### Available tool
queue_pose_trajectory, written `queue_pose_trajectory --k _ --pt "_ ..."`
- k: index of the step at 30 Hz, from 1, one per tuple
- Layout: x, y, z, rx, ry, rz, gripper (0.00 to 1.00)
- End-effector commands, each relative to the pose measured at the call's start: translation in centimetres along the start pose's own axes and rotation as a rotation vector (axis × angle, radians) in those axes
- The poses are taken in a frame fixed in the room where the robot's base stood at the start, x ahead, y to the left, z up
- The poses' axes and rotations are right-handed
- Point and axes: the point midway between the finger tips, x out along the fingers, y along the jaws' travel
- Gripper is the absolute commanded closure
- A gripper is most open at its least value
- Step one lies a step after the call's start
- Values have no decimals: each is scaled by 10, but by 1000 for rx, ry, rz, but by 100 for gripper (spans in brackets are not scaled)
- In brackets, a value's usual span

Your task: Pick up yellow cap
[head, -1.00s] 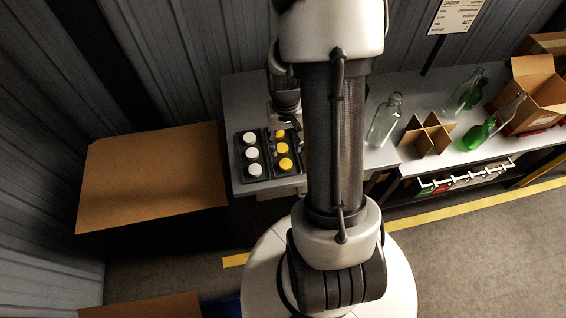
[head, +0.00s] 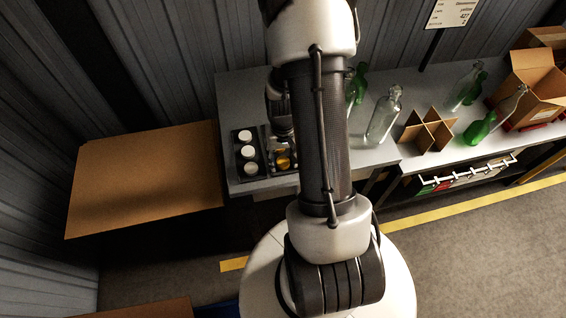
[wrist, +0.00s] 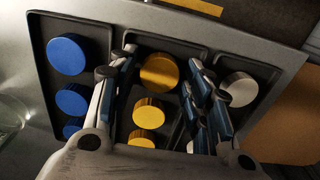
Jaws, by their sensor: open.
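Several caps sit in a black tray with compartments; its rim shows in the wrist view (wrist: 225,42). Three yellow caps stand in a row in the middle compartment: a large-looking top one (wrist: 159,72), a second (wrist: 148,113) and a third (wrist: 141,138). My gripper (wrist: 158,68) is open, its fingertips on either side of the top yellow cap with nothing held. I cannot tell whether the fingers are beside the cap or still above it. In the head view one yellow cap (head: 283,162) shows clearly; my arm hides much of the others.
Blue caps (wrist: 68,54) are in the left compartment of the wrist view, white caps (wrist: 239,88) in the right. Glass bottles (head: 383,120), a cardboard divider (head: 428,131) and an open box (head: 533,88) stand right on the grey bench. A brown board (head: 145,180) is left.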

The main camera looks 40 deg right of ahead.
Motion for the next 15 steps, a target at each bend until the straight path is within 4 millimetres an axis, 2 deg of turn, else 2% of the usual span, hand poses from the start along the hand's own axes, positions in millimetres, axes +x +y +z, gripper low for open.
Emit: queue_pose_trajectory --k 2,13,15 --pt "-1 0 0 0 0 0 56" --pt "-1 0 0 0 0 0 80" --pt "-1 0 0 0 0 0 80"
